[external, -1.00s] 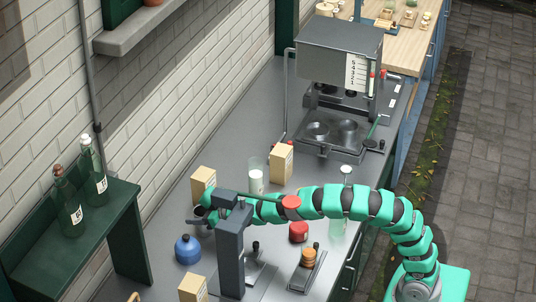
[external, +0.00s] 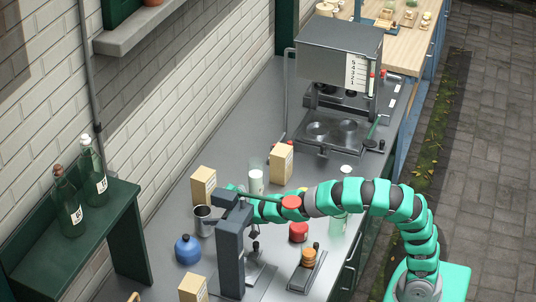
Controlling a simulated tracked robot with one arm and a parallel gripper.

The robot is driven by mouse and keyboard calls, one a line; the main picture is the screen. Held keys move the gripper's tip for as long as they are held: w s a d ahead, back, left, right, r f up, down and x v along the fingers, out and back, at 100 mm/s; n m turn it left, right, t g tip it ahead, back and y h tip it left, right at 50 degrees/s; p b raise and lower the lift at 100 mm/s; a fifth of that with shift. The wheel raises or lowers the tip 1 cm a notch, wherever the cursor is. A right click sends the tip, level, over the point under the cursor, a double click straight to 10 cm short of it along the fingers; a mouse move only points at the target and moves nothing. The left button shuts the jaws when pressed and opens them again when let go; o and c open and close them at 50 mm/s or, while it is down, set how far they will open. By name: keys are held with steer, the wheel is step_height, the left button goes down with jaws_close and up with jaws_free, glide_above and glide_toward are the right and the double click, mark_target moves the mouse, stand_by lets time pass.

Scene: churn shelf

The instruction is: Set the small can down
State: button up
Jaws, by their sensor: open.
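The small can (external: 203,222), a grey metal cylinder with an open dark top, stands upright on the grey counter (external: 262,115). It is in front of a tan carton and behind the blue jar, just left of the dark grey press post. My gripper (external: 232,190) is open and apart from the can, to its right and a little above it. The press post and its arm hide part of my gripper.
The press (external: 231,250) with its red-knobbed lever stands close to my arm. A tan carton (external: 203,183), the blue jar (external: 187,250), another carton (external: 281,165), a white-filled glass (external: 256,182) and a red pot (external: 298,232) crowd around. The counter farther back left is clear.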

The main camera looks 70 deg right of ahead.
steer(key=shift+v, duration=2.3)
steer(key=shift+r, duration=0.1)
steer(key=s+d+r+t, duration=0.15)
steer(key=s+r, duration=0.25)
steer(key=r, duration=0.8)
steer(key=s+d+r, duration=0.3)
steer(key=r, duration=0.8)
steer(key=s+d+r, duration=0.2)
steer(key=s+r, duration=0.5)
steer(key=s+d+r, duration=0.2)
steer(key=s+r, duration=0.5)
steer(key=r, duration=0.1)
steer(key=shift+d+r, duration=0.15)
steer(key=shift+d, duration=0.1)
steer(key=shift+s+r+t+p, duration=0.1)
steer(key=shift+t+p, duration=0.15)
steer(key=shift+p, duration=0.05)
